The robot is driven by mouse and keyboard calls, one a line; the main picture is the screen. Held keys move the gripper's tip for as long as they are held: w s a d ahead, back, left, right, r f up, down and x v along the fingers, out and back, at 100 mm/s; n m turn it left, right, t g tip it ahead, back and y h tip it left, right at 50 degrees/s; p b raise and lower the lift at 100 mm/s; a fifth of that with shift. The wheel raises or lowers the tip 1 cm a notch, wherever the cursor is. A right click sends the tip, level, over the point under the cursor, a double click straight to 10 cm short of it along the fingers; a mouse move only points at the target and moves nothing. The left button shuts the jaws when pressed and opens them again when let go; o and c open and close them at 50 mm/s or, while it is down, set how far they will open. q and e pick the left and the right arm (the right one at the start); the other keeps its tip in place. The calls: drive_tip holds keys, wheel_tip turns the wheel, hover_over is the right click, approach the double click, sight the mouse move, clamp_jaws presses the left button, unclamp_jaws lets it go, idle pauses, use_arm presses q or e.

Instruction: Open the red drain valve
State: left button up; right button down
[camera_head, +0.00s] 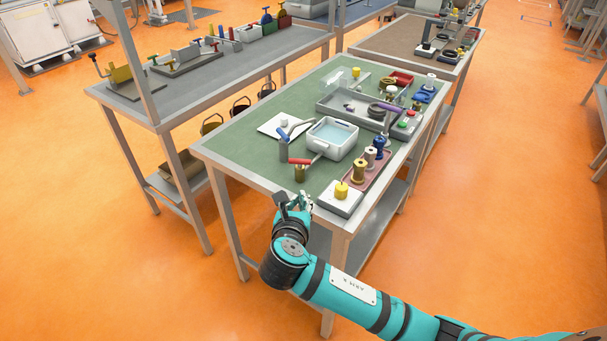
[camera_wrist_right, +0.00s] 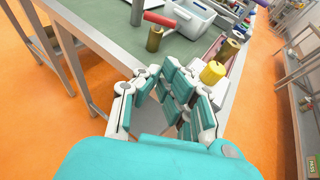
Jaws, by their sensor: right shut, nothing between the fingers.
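The red drain valve handle (camera_head: 302,160) lies across the top of a short brass body (camera_head: 300,173) near the front left corner of the green bench top. In the right wrist view the red handle (camera_wrist_right: 159,19) and brass body (camera_wrist_right: 154,40) show beyond my fingers. A white tub of water (camera_head: 345,150) stands just behind and to the right of the valve. My right gripper (camera_head: 300,202) is at the front edge of the bench, in front of the valve and apart from it. It is shut and empty; it also shows in the wrist view (camera_wrist_right: 168,84). My left gripper is out of view.
A grey pipe with a blue handle (camera_head: 283,136) stands left of the tub. A yellow knob on a white block (camera_head: 342,198) sits right of my gripper. Spools (camera_head: 360,171) and a grey tray (camera_head: 326,106) lie farther back. The bench's front edge is close.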

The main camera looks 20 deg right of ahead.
sight(300, 163)
drive_tip(key=x, duration=0.9)
drive_tip(key=shift+d+p, duration=0.1)
drive_tip(key=shift+p, duration=0.2)
drive_tip(key=shift+w+d+r+p, duration=0.2)
drive_tip(key=shift+w, duration=0.35)
drive_tip(key=shift+w+d+r+p, duration=0.15)
drive_tip(key=shift+w+d+r, duration=0.05)
drive_tip(key=shift+w, duration=0.3)
drive_tip(key=shift+w+d, duration=0.25)
drive_tip(key=shift+w, duration=0.25)
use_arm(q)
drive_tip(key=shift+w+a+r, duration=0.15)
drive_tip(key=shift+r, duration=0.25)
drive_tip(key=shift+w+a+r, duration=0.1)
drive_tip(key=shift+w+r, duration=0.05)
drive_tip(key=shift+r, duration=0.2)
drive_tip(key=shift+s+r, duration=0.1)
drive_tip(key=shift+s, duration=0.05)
use_arm(e)
drive_tip(key=shift+d, duration=0.1)
